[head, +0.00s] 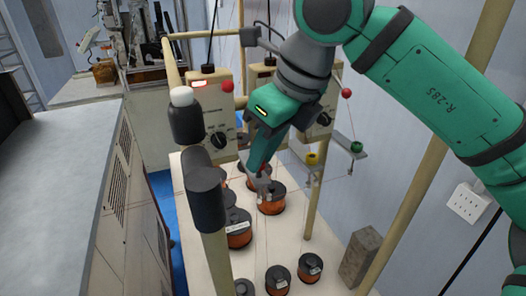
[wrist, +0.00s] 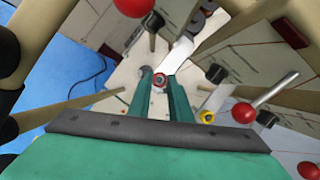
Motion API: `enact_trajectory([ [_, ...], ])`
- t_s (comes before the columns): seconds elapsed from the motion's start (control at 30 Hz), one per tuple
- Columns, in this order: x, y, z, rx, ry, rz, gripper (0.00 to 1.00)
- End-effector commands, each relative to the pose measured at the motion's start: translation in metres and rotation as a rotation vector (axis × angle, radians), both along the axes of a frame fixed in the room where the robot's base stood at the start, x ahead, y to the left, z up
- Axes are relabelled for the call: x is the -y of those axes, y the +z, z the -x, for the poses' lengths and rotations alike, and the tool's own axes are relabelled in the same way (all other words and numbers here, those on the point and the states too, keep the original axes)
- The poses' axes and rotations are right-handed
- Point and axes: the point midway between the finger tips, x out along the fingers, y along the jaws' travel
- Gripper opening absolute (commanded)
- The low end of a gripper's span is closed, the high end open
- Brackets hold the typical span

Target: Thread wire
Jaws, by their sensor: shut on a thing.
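My gripper (head: 261,172) points down between the winder's posts, above the copper wire spools (head: 271,205). Whether a wire runs from that piece is too fine to tell. Several more dark-flanged spools stand on the pale base, such as one at the front (head: 278,279). A thin red wire (head: 352,125) runs from a red ball (head: 346,93) down to a green guide wheel (head: 356,147). A yellow guide wheel (head: 312,158) sits to its left.
Cream control boxes (head: 205,100) with black knobs stand behind. A thick post with dark collars (head: 205,200) rises close on the left of my gripper. A grey bench (head: 60,180) lies at left, and a wall with a socket (head: 468,203) at right.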

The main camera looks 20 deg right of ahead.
Motion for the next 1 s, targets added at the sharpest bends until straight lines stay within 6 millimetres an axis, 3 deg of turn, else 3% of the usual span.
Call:
enact_trajectory([
  [0.8, 0.000, -0.020, 0.000, 0.000, 0.000, 0.000, 0.00],
  [0.83, 0.000, -0.021, 0.000, 0.000, 0.000, 0.000, 0.20],
  [0.9, 0.000, -0.020, 0.000, 0.000, 0.000, 0.000, 0.37],
  [1.0, 0.000, -0.020, 0.000, 0.000, 0.000, 0.000, 0.40],
])
